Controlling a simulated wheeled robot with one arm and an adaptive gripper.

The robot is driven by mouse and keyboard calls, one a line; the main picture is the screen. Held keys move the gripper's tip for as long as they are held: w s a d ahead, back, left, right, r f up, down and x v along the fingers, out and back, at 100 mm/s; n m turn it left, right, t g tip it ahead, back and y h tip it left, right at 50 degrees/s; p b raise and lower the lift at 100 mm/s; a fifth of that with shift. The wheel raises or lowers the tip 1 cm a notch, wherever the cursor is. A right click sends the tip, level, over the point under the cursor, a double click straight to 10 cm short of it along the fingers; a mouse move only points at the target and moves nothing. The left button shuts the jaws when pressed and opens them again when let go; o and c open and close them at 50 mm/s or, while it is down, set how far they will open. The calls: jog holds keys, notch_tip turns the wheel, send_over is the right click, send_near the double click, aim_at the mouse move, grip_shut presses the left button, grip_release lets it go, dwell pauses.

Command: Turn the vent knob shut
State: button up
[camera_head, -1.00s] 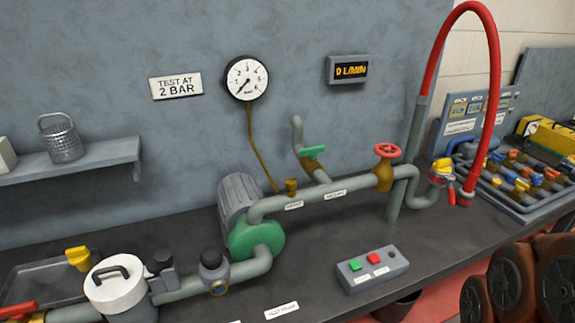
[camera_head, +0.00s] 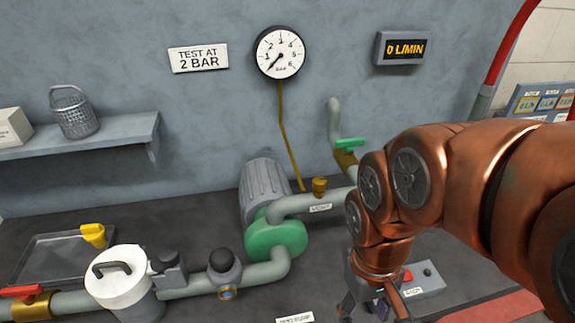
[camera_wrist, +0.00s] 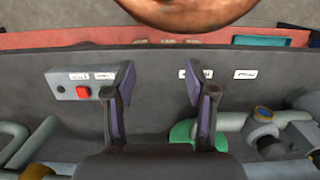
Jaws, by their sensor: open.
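A small brass knob (camera_head: 319,187), which looks like the vent knob, stands upright on the grey pipe right of the green pump (camera_head: 277,240). A white label below it is too small to read surely. My gripper (camera_head: 372,303) points down over the bench, in front of and to the right of the knob, clearly apart from it. In the wrist view my gripper (camera_wrist: 160,100) is open, with bare bench between its fingers. I cannot surely pick out the knob there.
A control box (camera_head: 425,280) with a red button stands beside my gripper and shows in the wrist view (camera_wrist: 85,85). A green-handled valve (camera_head: 349,145) rises behind the pipe. My arm hides the pipe's right part. The gauge (camera_head: 280,52) reads near zero; the display (camera_head: 403,48) shows 0 L/MIN.

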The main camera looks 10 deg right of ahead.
jog(key=w+a+r+n+t, duration=0.1)
jog(key=w+r+n, duration=0.2)
jog(key=w+r, duration=0.35)
jog(key=w+r+n, duration=0.2)
jog(key=w+r, duration=0.1)
jog(key=w, duration=0.6)
notch_tip(320, 180, up, 6)
jog(key=f+n, duration=0.1)
jog(key=n, duration=0.3)
send_over(320, 180)
jog(key=shift+r+t+p, duration=0.25)
jog(key=shift+t+p, duration=0.15)
jog(key=shift+f+p, duration=0.95)
jog(key=shift+f, duration=2.9)
jog(key=shift+c, duration=0.2)
grip_shut()
